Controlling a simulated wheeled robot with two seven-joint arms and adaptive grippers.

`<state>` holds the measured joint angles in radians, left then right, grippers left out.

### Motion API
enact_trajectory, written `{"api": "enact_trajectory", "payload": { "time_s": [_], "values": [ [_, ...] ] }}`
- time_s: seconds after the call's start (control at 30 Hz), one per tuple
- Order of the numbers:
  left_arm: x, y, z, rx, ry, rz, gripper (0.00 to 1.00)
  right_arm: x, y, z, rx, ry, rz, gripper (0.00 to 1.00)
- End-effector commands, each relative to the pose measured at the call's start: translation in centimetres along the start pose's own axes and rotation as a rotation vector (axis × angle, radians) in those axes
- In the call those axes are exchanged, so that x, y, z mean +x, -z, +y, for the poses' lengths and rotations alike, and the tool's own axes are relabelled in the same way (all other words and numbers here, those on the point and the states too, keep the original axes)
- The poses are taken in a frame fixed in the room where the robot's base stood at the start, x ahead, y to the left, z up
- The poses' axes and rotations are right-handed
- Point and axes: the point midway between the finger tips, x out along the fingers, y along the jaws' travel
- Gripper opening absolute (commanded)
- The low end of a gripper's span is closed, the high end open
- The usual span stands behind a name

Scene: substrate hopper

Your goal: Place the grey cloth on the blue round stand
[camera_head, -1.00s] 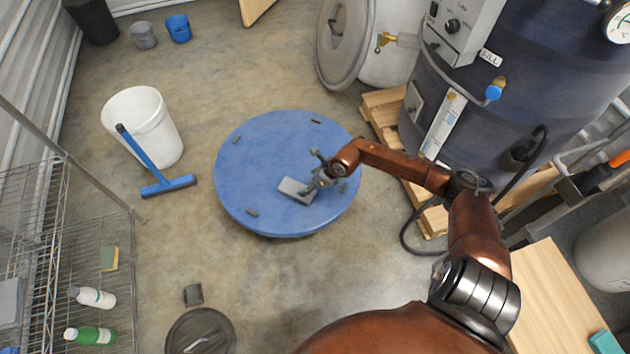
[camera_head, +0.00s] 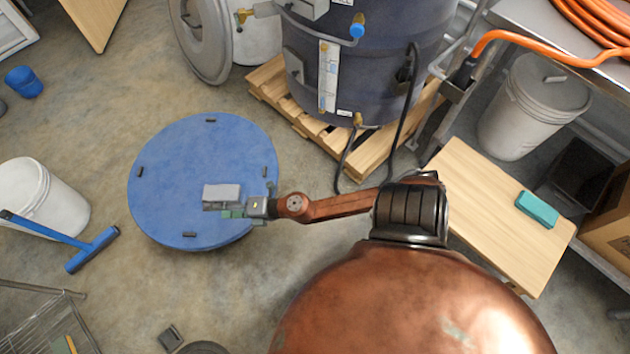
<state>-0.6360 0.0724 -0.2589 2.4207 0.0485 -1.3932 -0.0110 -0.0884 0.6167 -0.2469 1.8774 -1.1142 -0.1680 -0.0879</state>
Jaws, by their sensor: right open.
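The blue round stand (camera_head: 165,205) is in the left half of the head view, a flat disc with small dark pegs near its rim. The grey cloth (camera_head: 221,191), a small flat rectangular piece, shows over the stand's top, right of its middle, and looks to be lying on it. My right gripper (camera_head: 238,209) reaches in from the right, low over the stand, at the cloth's lower right edge. It is open; whether its fingers touch the cloth I cannot tell. My left gripper is not in view.
A dark tank on a wooden pallet (camera_head: 285,105) stands behind right of the stand. A wooden board (camera_head: 490,220) with a teal block (camera_head: 537,209) is at right. A white bucket (camera_head: 45,200) and blue squeegee (camera_head: 92,250) are at left.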

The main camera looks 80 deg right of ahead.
Motion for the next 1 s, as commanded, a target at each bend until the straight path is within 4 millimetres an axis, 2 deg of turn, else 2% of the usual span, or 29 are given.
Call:
{"api": "enact_trajectory", "payload": {
  "time_s": [0.03,0.07,0.1,0.17,0.2,0.27,0.3,0.33,0.4,0.5,0.6,0.7,1.0],
  "values": [
    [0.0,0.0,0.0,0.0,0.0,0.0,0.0,-2.3,-1.2,-1.6,0.2,0.037,-0.115,0.67],
    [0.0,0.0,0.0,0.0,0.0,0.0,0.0,-3.7,-2.1,-2.8,0.313,0.068,-0.187,0.67],
    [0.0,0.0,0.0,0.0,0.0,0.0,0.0,-5.8,-3.0,-5.0,0.462,0.119,-0.282,0.67],
    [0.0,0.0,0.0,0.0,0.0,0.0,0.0,-9.4,-3.4,-8.8,0.681,0.215,-0.419,0.67],
    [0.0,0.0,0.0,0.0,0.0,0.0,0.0,-12.1,-3.0,-11.5,0.821,0.29,-0.506,0.67],
    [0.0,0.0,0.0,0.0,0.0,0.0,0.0,-16.2,-1.4,-15.2,1.008,0.411,-0.618,0.67],
    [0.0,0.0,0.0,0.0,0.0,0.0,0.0,-18.8,0.2,-17.3,1.117,0.495,-0.683,0.67],
    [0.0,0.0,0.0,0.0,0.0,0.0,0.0,-20.7,1.6,-18.6,1.192,0.557,-0.724,0.67],
    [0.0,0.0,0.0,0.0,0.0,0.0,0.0,-24.6,5.1,-20.7,1.344,0.693,-0.8,0.67],
    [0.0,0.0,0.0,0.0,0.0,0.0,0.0,-28.9,9.8,-22.0,1.499,0.861,-0.864,0.67],
    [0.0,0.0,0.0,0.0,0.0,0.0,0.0,-31.6,13.0,-22.2,1.59,0.976,-0.893,0.67],
    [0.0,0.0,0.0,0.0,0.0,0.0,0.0,-32.9,14.4,-22.1,1.63,1.032,-0.903,0.67],
    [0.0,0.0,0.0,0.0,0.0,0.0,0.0,-33.1,14.7,-22.1,1.636,1.046,-0.904,0.67]
  ]
}}
